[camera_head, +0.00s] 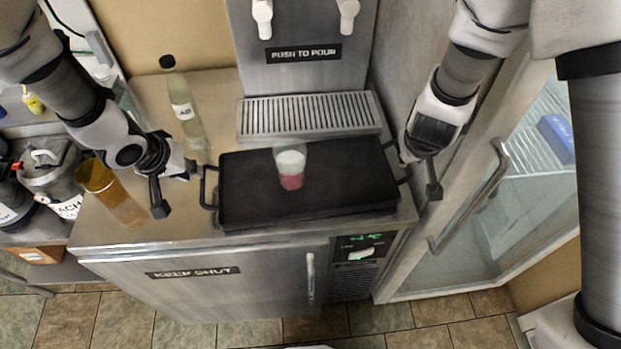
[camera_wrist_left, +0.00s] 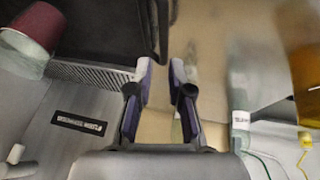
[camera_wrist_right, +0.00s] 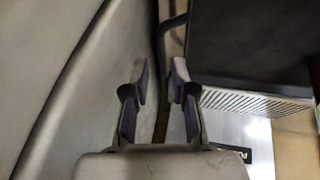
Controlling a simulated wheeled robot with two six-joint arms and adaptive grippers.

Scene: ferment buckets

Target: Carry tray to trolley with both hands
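A black tray (camera_head: 345,185) with a loop handle at each end lies on the steel counter, in front of the drip grate. A clear cup with a red bottom (camera_head: 290,170) stands on it. My left gripper (camera_head: 180,186) is open beside the tray's left handle (camera_head: 208,187); in the left wrist view the handle (camera_wrist_left: 163,28) is just beyond the gap between the fingertips. My right gripper (camera_head: 420,173) is open at the tray's right end; in the right wrist view the handle (camera_wrist_right: 161,75) runs between or just beyond the fingers. I cannot identify a trolley.
A capped bottle (camera_head: 183,105) stands behind my left gripper, and an amber tumbler (camera_head: 110,190) is left of it on the counter. A dispenser (camera_head: 300,75) stands behind the tray. A glass-door fridge with a handle (camera_head: 475,195) is close on the right. Jars (camera_head: 50,175) stand at far left.

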